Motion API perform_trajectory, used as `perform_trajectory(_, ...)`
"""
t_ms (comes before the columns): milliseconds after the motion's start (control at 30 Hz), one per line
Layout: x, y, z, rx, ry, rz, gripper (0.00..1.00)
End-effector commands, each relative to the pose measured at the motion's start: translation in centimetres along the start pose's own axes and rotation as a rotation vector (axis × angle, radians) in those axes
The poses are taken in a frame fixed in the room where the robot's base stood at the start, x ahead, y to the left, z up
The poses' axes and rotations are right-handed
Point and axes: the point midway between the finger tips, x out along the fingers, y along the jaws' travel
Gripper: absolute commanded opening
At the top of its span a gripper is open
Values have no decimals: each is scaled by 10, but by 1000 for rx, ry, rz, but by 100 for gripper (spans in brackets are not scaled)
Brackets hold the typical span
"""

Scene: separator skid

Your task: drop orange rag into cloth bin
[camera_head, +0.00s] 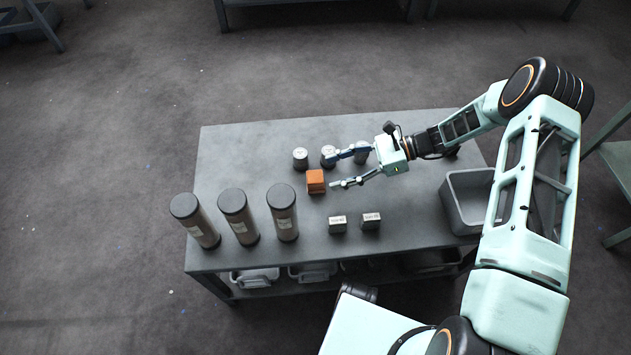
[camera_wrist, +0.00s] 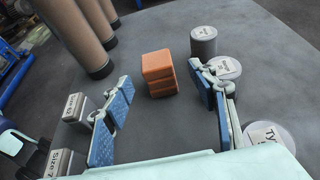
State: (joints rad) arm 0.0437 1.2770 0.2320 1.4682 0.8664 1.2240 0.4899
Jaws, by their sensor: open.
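The orange rag (camera_head: 316,181) is a small folded block on the grey table (camera_head: 400,225), near its middle. It also shows in the wrist view (camera_wrist: 158,73), ahead of my gripper and roughly between the lines of its two fingers. My gripper (camera_head: 333,169) is open and empty, just right of the rag and pointing left at it. In the wrist view its blue finger pads (camera_wrist: 165,108) stand wide apart, with the rag beyond their tips. The cloth bin is probably the open grey bin (camera_head: 468,200) at the table's right end, partly hidden by my arm.
Several grey canisters (camera_head: 300,158) stand behind the rag, close to my gripper's far finger. Two small labelled blocks (camera_head: 338,224) stand in front. Three tall dark-capped cylinders (camera_head: 240,222) stand at the left. The table's back left is clear.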

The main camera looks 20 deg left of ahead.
Motion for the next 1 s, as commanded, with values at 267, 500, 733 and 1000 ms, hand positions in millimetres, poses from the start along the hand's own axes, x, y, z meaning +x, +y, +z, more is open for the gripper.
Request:
perform_trajectory(267,26,2,1,0,1,2,53)
perform_trajectory(500,60,5,2,0,2,2,53)
perform_trajectory(733,64,4,4,0,2,0,53)
perform_trajectory(1000,64,4,4,0,2,0,26)
